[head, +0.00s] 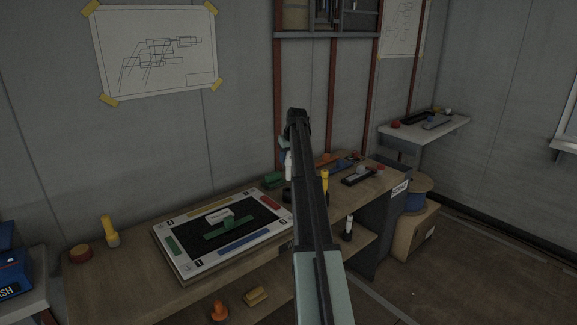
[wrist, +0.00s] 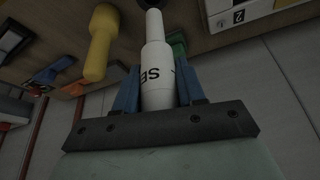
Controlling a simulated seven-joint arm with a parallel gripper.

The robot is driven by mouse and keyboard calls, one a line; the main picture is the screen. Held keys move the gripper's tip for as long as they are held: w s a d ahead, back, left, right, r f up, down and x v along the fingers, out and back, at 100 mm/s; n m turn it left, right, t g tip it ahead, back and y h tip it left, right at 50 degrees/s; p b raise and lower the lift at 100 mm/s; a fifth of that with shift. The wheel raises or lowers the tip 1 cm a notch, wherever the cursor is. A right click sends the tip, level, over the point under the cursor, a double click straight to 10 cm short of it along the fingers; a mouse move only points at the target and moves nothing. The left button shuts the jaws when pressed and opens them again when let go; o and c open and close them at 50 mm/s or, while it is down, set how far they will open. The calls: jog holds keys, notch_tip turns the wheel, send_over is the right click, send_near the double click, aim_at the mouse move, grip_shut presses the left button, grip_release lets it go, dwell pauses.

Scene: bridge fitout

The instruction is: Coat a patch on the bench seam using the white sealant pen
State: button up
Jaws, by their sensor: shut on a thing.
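The white sealant pen (wrist: 157,90) is between the blue fingers of my gripper (wrist: 158,72) in the wrist view. Its narrow tip points away from my wrist, and dark letters, partly "SE", show on its body. My gripper is shut on it. In the head view my own arm hides most of the gripper; the white pen (head: 289,166) shows just left of the arm, above the back of the wooden bench (head: 125,278). I cannot make out the bench seam, or whether the pen tip touches anything.
A white-bordered board (head: 178,262) with a black centre, coloured strips and a green block lies on the bench. A yellow-handled tool (head: 325,183) stands close right of my arm; a yellow thing (wrist: 101,40) shows beside the pen in the wrist view. A yellow torch-like item (head: 110,231) stands at left.

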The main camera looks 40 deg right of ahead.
jog(key=w+a+r+n, duration=0.1)
jog(key=w+a, duration=0.2)
jog(key=a, duration=0.7)
jog(key=w+a+r+n+y, duration=0.1)
jog(key=w+a, duration=0.1)
jog(key=a, duration=0.7)
jog(key=w+a+r+n, duration=0.1)
jog(key=w+a+n, duration=0.15)
jog(key=a, duration=0.75)
jog(key=s+a, duration=0.6)
jog(key=a, duration=0.6)
jog(key=s+a+f+m, duration=0.1)
jog(key=s+m, duration=0.1)
jog(key=s, duration=0.3)
jog(key=s+a+f+m+h, duration=0.1)
jog(key=s+m, duration=0.1)
jog(key=s, duration=0.3)
jog(key=shift+s+f, duration=0.15)
jog(key=shift+f, duration=0.1)
jog(key=shift+f+m, duration=0.15)
jog(key=shift+m, duration=0.1)
